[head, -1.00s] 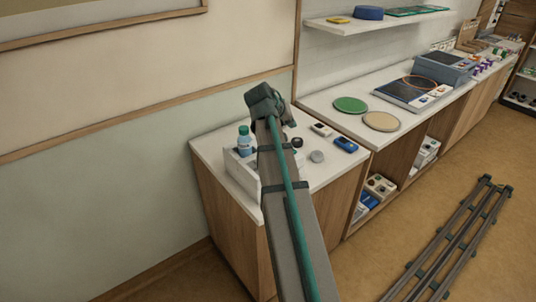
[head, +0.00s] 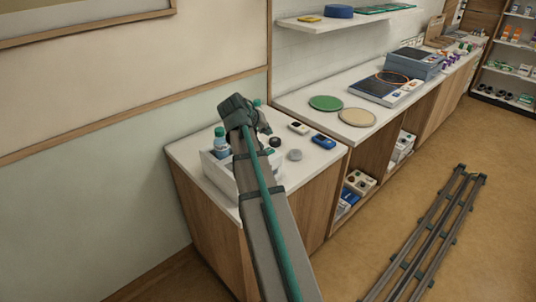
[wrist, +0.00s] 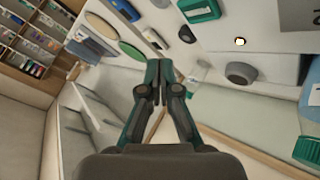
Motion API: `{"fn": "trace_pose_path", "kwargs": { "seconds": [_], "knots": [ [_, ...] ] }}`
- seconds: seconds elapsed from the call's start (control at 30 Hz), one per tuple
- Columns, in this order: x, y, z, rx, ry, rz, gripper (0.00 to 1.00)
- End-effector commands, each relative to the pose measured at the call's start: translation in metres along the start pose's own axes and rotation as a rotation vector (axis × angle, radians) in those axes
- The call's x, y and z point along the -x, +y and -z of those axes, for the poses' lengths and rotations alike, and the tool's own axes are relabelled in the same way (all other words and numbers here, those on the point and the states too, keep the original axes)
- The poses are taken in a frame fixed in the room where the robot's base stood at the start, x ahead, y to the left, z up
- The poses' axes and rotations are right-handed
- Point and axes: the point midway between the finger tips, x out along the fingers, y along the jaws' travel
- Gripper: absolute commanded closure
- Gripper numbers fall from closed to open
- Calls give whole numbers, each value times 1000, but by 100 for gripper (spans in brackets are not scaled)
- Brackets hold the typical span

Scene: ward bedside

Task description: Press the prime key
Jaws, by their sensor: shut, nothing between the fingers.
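I cannot make out a key marked prime in either view. Small devices lie on the white counter: a blue one (head: 323,142), a white one with a dark screen (head: 298,128), a dark round knob (head: 274,142) and a grey round knob (head: 295,155). The grey knob also shows in the wrist view (wrist: 240,73), right of my gripper (wrist: 162,66). A small bright spot (wrist: 240,42) lies above that knob there. My gripper is shut and empty, its fingertips together over the counter, apart from the devices. In the head view my arm mostly hides it.
A bottle with a teal cap (head: 220,140) stands by a white open box (head: 215,172) at the counter's left. Green (head: 325,103) and tan (head: 356,117) discs lie on the longer counter behind. A shelf (head: 350,20) hangs above. Floor rails (head: 430,235) run at the right.

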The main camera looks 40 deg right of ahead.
Motion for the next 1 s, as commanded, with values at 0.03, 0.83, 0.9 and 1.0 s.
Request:
{"fn": "trace_pose_path", "kwargs": {
  "seconds": [0.03, 0.83, 0.9, 1.0],
  "knots": [
    [-8, -6, -6, 1, -1, 0, 100],
    [-36, -26, -26, 0, 0, 0, 100],
    [-36, -26, -26, 0, 0, 0, 100],
    [-36, -26, -26, 0, 0, 0, 100]
  ]
}}
